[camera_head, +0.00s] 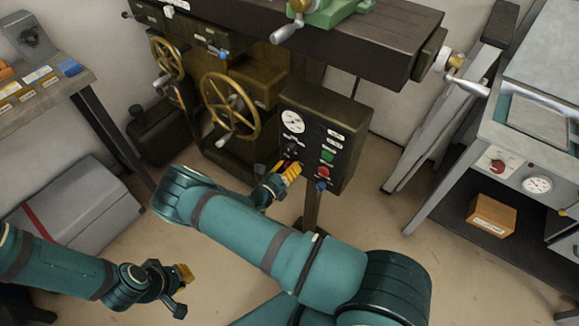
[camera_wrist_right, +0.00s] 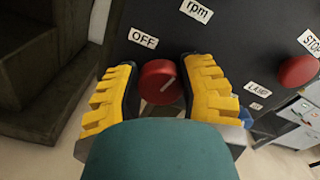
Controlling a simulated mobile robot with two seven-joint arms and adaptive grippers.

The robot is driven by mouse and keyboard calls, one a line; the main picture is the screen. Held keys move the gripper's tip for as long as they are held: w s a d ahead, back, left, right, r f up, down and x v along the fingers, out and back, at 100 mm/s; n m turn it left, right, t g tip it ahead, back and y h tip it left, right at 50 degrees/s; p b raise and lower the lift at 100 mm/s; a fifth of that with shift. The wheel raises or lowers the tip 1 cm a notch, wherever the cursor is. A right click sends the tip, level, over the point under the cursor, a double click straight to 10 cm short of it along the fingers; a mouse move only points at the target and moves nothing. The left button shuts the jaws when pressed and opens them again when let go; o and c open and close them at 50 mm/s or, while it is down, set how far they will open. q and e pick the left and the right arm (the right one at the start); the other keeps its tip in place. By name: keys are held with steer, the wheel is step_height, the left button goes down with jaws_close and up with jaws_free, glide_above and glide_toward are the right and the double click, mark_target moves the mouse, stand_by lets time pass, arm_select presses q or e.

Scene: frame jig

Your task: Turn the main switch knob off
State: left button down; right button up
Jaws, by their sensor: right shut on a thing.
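The main switch knob (camera_wrist_right: 160,80) is a round red knob low on the dark control panel (camera_head: 346,125). In the right wrist view it sits between the yellow finger pads of my right gripper (camera_wrist_right: 163,88), which is shut on it. The knob's white mark slants to the upper right, while the OFF label (camera_wrist_right: 143,39) is above and left of it. In the head view my right gripper (camera_head: 289,172) is at the panel's lower left corner and mostly hides the knob. My left gripper (camera_head: 181,289) is open and empty, above the floor at lower left.
The panel also has a dial (camera_head: 293,121), a green button (camera_head: 327,155) and a red stop button (camera_head: 323,172). A brass handwheel (camera_head: 230,107) is just left of the panel. A bench (camera_head: 500,145) stands at the right. The floor around my left gripper is clear.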

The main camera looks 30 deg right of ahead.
steer(key=n, duration=0.5)
steer(key=shift+f+n, duration=0.1)
steer(key=shift+n, duration=0.2)
steer(key=n, duration=0.5)
steer(key=shift+w, duration=0.1)
steer(key=shift+n, duration=0.3)
steer(key=o, duration=1.2)
steer(key=shift+f, duration=0.1)
steer(key=v, duration=1.2)
